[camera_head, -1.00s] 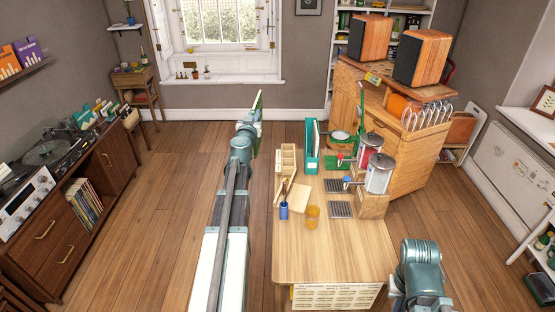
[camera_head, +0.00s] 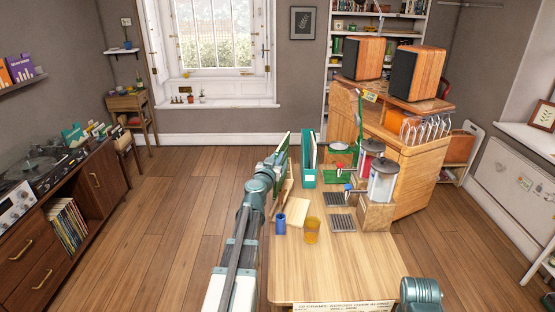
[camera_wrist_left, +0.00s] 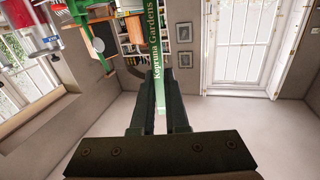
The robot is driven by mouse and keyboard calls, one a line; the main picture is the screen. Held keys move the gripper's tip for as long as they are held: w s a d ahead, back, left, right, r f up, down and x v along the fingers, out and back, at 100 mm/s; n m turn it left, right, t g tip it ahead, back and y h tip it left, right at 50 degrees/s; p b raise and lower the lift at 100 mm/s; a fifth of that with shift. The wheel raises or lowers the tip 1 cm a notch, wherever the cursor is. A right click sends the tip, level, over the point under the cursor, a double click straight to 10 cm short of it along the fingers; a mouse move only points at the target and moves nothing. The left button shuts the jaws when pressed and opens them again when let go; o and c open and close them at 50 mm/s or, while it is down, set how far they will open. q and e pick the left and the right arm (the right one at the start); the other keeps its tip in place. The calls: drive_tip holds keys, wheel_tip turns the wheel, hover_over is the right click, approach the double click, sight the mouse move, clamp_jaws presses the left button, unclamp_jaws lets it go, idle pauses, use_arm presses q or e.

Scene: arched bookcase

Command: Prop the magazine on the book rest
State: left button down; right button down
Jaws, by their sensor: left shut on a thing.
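My left gripper (camera_head: 276,165) is shut on the magazine (camera_head: 282,148), a thin green-edged thing held upright and nearly edge-on at the table's left side. In the left wrist view the magazine's green spine (camera_wrist_left: 157,55) reads "Kopruna Gardens" and sits between my gripper's dark fingers (camera_wrist_left: 160,108). A pale wooden piece (camera_head: 298,211) lies on the table right of my left arm; it may be the book rest, but my arm hides part of that area. Only a rounded part of my right arm shows at the bottom right; its gripper is out of view.
A teal file holder (camera_head: 308,178) stands just right of the magazine. A blue cup (camera_head: 280,224) and an amber glass (camera_head: 312,231) stand nearer on the table (camera_head: 345,270). Two dispensers, red (camera_head: 369,163) and clear (camera_head: 382,183), stand to the right.

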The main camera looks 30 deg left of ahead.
use_arm(q)
drive_tip(key=shift+f, duration=0.15)
wheel_tip(320, 180, down, 6)
drive_tip(key=b, duration=0.6)
drive_tip(key=shift+a+r, duration=0.15)
drive_tip(key=shift+r, duration=0.05)
drive_tip(key=shift+a+f+b, duration=0.1)
drive_tip(key=shift+f+b, duration=2.1)
drive_tip(key=shift+f, duration=0.1)
idle(1.0)
drive_tip(key=c, duration=0.8)
unclamp_jaws()
drive_tip(key=shift+c, duration=0.2)
drive_tip(key=shift+s, duration=0.15)
drive_tip(key=v, duration=1.3)
drive_tip(key=shift+s, duration=0.3)
